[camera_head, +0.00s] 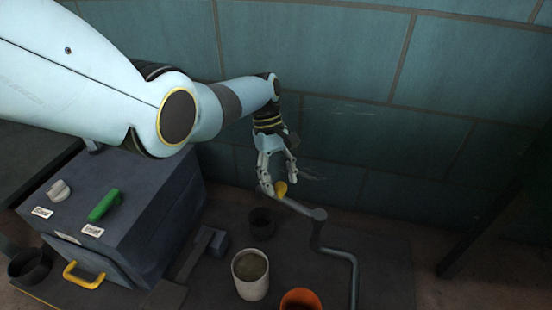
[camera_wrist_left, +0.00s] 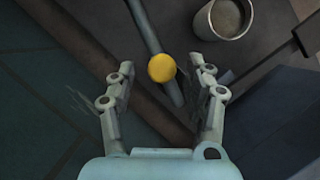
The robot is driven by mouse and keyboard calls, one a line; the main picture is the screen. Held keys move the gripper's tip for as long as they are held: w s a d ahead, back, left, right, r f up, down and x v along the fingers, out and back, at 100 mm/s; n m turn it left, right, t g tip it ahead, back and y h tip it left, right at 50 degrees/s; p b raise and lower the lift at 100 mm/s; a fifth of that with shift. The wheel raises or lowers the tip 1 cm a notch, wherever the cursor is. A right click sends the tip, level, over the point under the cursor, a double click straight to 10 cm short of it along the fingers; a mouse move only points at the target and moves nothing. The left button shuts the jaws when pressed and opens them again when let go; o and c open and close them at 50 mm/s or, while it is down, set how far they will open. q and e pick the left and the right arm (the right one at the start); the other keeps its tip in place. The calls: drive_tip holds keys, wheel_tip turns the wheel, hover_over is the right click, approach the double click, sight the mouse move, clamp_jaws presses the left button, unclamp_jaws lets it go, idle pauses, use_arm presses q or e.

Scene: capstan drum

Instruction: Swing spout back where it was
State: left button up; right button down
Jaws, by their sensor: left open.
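The spout is a grey bent pipe (camera_head: 318,225) with a yellow knob (camera_head: 281,189) at its upper left end. Its other part runs right and then down toward the front edge of the view. My left gripper (camera_head: 275,180) is at the yellow knob in the head view. In the left wrist view the gripper (camera_wrist_left: 160,85) is open, with the yellow knob (camera_wrist_left: 162,68) between its spread fingertips and no clear contact. The pipe (camera_wrist_left: 145,25) runs past the knob there. My right gripper is in neither view.
A white cup (camera_head: 250,273), an orange cup (camera_head: 300,299) and a dark cup (camera_head: 262,222) stand below the spout. A dark box (camera_head: 150,215) with a green handle (camera_head: 104,205) and a yellow handle (camera_head: 84,275) stands left. A teal wall (camera_head: 350,140) rises close behind.

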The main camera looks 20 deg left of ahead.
use_arm(q)
drive_tip(key=v, duration=1)
drive_tip(key=shift+r, duration=0.35)
drive_tip(key=shift+w, duration=0.1)
